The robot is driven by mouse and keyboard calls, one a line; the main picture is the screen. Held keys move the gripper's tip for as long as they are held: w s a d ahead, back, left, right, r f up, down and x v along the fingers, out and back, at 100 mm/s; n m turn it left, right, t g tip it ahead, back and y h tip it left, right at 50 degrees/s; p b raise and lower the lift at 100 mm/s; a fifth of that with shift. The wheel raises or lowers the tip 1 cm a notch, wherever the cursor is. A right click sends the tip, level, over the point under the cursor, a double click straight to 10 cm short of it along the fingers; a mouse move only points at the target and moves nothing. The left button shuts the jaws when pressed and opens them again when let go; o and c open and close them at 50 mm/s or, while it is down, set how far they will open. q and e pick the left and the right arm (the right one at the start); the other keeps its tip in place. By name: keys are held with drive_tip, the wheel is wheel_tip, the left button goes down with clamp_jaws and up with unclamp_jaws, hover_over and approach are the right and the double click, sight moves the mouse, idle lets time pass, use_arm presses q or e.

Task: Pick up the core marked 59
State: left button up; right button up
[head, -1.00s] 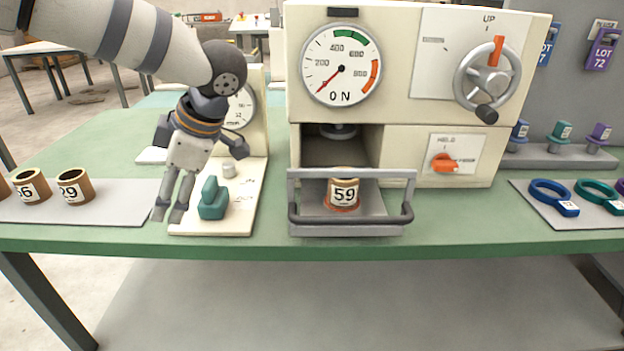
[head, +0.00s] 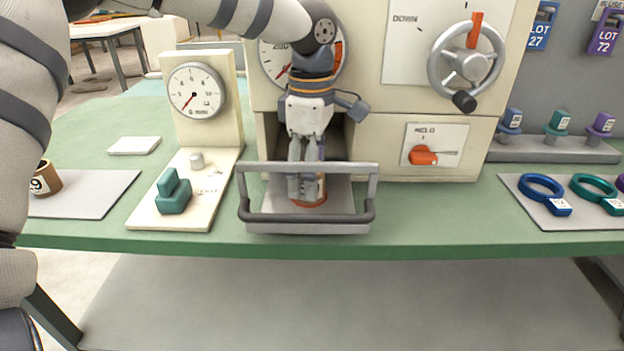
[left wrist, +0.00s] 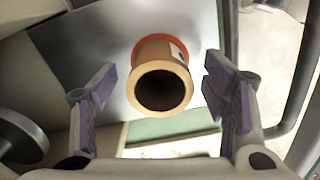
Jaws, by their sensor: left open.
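The core marked 59 is a tan ring-shaped tube with an orange band at its foot. It stands upright on the metal tray (head: 345,203) of the press, mostly hidden behind my fingers in the head view (head: 322,187). In the left wrist view the core (left wrist: 158,52) shows its open end between my fingers. My left gripper (head: 305,195) points down over it and is open. In the left wrist view its purple pads (left wrist: 160,90) stand on either side of the core with gaps. My right gripper is not in view.
A bar handle (head: 305,217) runs across the tray's front. The press (head: 440,110) with gauge and handwheel rises behind. A dial stand with a teal block (head: 173,193) is at left. Coloured rings (head: 545,190) lie at right.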

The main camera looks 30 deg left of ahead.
use_arm(q)
drive_tip(key=shift+f, duration=0.75)
drive_tip(key=c, duration=1.2)
